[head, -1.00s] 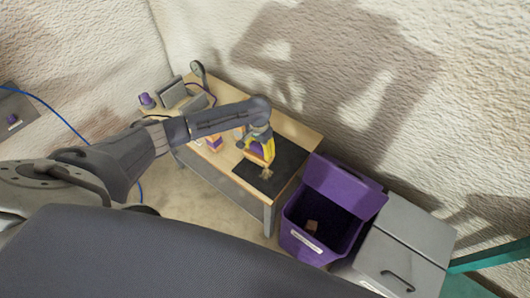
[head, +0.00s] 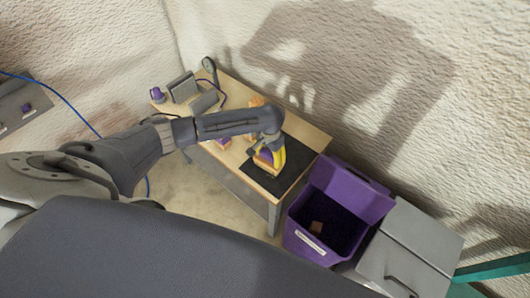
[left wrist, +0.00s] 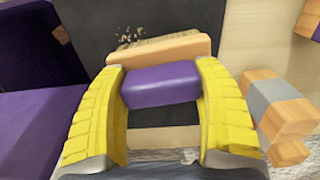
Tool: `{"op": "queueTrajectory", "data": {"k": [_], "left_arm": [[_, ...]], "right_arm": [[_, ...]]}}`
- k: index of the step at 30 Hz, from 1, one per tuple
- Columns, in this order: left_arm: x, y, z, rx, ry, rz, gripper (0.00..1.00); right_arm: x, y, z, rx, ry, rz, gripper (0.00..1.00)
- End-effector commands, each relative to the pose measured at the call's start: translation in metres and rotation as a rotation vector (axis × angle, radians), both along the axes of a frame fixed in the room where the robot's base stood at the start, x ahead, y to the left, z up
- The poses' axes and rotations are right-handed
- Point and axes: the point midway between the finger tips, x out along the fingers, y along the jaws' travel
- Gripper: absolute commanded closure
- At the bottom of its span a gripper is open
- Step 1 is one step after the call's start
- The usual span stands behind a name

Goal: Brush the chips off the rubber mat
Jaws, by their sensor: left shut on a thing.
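My left gripper (head: 272,156) is shut on the purple handle of a wooden brush (head: 266,164), over the black rubber mat (head: 298,160) on the workbench. In the left wrist view the yellow fingers (left wrist: 160,98) grip both ends of the purple grip, with the brush's wooden body (left wrist: 158,50) beyond it. A small scatter of pale chips (left wrist: 128,36) lies on the mat just past the brush's far edge, towards its left end. The chips cannot be made out in the head view. I cannot tell whether the bristles touch the mat. My right gripper is out of view.
An open purple bin (head: 310,246) stands beside the bench's right end, with a grey cabinet (head: 408,250) next to it. A wooden piece with a grey band (left wrist: 275,98) lies close by the gripper. Grey equipment (head: 184,88) and a purple item (head: 157,94) occupy the bench's far left.

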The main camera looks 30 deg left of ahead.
Motion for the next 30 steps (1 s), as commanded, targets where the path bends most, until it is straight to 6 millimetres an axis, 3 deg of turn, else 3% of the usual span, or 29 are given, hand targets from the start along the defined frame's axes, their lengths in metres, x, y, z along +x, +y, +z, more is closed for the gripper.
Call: {"op": "queueTrajectory", "data": {"k": [30], "left_arm": [[-0.023, -0.085, 0.002, -0.001, -0.001, 0.005, 0.63]], "right_arm": [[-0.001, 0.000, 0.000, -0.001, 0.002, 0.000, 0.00]]}}
